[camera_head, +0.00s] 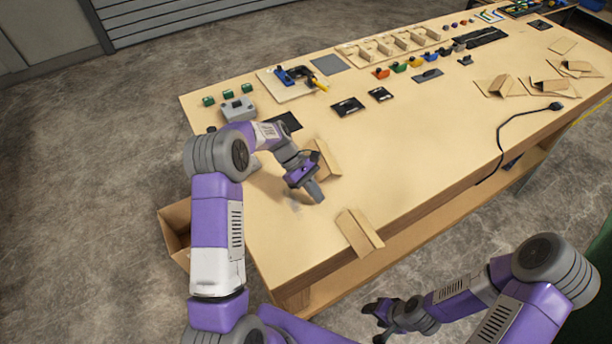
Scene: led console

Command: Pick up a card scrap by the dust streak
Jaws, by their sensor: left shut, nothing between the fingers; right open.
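A folded brown card scrap (358,232) lies at the table's near edge, to the right of my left gripper. A second card scrap (327,158) lies just behind the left gripper and is partly hidden by it. A faint grey mark, perhaps the dust streak (296,208), shows on the wood just left of the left gripper's tip. My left gripper (316,194) is shut and empty, pointing down low over the table between the two scraps. My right gripper (378,321) is open and empty, off the table's near side, above the floor.
The wooden table (425,150) has a wide clear middle. More card scraps (500,86) and a black cable (525,115) lie at the right. Black panels (347,106), a grey box (239,109) and coloured parts stand farther back. An open cardboard box (174,232) is on the floor at left.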

